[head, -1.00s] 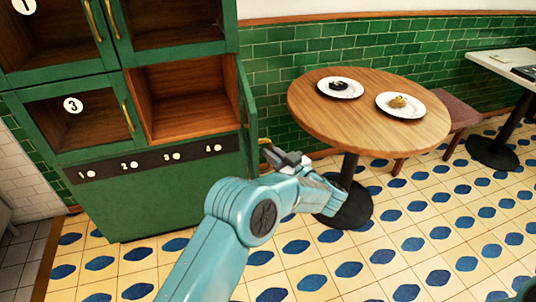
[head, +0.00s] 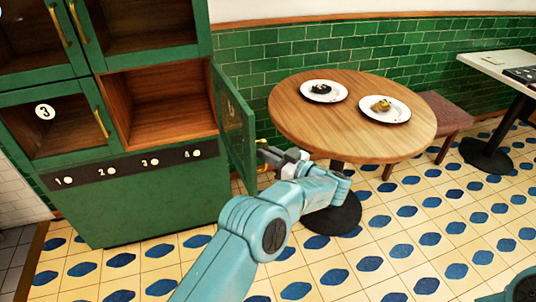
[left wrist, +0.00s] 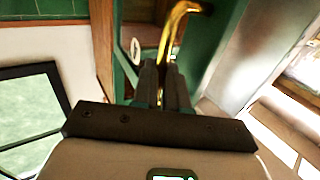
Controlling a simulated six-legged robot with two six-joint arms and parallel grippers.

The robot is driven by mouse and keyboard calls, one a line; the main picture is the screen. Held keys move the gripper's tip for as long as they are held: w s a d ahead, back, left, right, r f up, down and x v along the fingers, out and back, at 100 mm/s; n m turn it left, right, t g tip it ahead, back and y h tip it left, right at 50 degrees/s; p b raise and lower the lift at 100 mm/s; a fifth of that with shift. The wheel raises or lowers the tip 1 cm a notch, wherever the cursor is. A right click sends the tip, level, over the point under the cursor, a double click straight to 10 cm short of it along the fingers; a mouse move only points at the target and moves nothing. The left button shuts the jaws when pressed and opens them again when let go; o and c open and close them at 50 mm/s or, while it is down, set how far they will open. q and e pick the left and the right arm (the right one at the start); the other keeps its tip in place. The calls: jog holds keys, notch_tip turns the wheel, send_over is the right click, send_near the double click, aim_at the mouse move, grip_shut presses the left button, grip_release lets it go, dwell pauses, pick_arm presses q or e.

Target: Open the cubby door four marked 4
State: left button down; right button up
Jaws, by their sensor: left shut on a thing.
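Cubby door four (head: 234,120) stands swung well outward at the right side of the green cabinet. The cubby behind it (head: 172,100) shows an empty wooden inside. My left gripper (head: 264,156) is at the door's outer edge, shut on its brass handle. In the left wrist view the closed fingers (left wrist: 165,80) meet the curved brass handle (left wrist: 178,28). The door's number is not readable from here. My right gripper is out of view.
A round wooden table (head: 352,115) with two plates of food stands right of the door, close behind my gripper. A stool (head: 445,115) and a white table (head: 505,68) are farther right. Tiled floor in front is open. Door 3 (head: 55,125) is shut.

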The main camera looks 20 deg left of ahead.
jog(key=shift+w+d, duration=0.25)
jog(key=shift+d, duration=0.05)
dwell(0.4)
